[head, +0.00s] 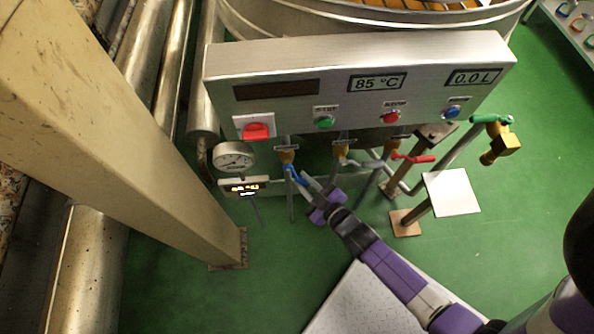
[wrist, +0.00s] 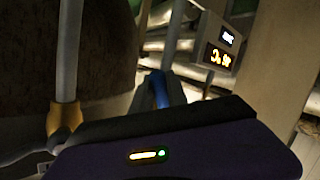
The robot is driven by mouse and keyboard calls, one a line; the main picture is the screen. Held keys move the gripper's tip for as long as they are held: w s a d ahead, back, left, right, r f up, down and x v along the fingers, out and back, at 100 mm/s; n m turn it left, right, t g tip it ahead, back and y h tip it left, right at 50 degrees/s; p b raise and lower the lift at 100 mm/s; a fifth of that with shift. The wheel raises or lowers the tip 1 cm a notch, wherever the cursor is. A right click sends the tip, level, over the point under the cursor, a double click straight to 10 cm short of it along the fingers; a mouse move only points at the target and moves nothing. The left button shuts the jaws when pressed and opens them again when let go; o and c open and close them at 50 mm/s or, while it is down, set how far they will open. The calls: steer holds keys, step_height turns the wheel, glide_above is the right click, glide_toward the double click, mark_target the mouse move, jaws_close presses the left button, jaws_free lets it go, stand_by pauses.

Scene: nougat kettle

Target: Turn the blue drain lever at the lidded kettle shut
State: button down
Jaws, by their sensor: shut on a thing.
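The blue drain lever (head: 291,174) hangs from the leftmost brass-coloured valve (head: 286,155), below the steel control box. My gripper (head: 302,180) has come up to it from the lower right and is shut on the lever. In the wrist view the blue lever (wrist: 159,90) shows between my dark fingers, above the purple gripper body. The fingers hide part of the lever. The kettle (head: 240,14) stands behind the control box; an orange grid shows within its rim, and most of it is out of frame.
The control box (head: 360,85) overhangs the valves. A red lever (head: 415,158) and a green lever (head: 490,118) sit to the right. A gauge (head: 234,156) and small display (head: 244,187) are close on the left, beside a thick beige post (head: 130,120). Green floor lies open below.

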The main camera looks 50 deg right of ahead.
steer(key=s+d+r+n+g+h+p, duration=0.3)
steer(key=r+n+g+h+p, duration=0.1)
steer(key=r+n+g, duration=0.2)
steer(key=shift+r+n, duration=0.4)
steer(key=shift+r, duration=0.55)
steer(key=c, duration=1.3)
jaws_free()
steer(key=shift+s, duration=0.1)
steer(key=v, duration=0.7)
steer(key=shift+a+r, duration=0.2)
steer(key=shift+a, duration=0.1)
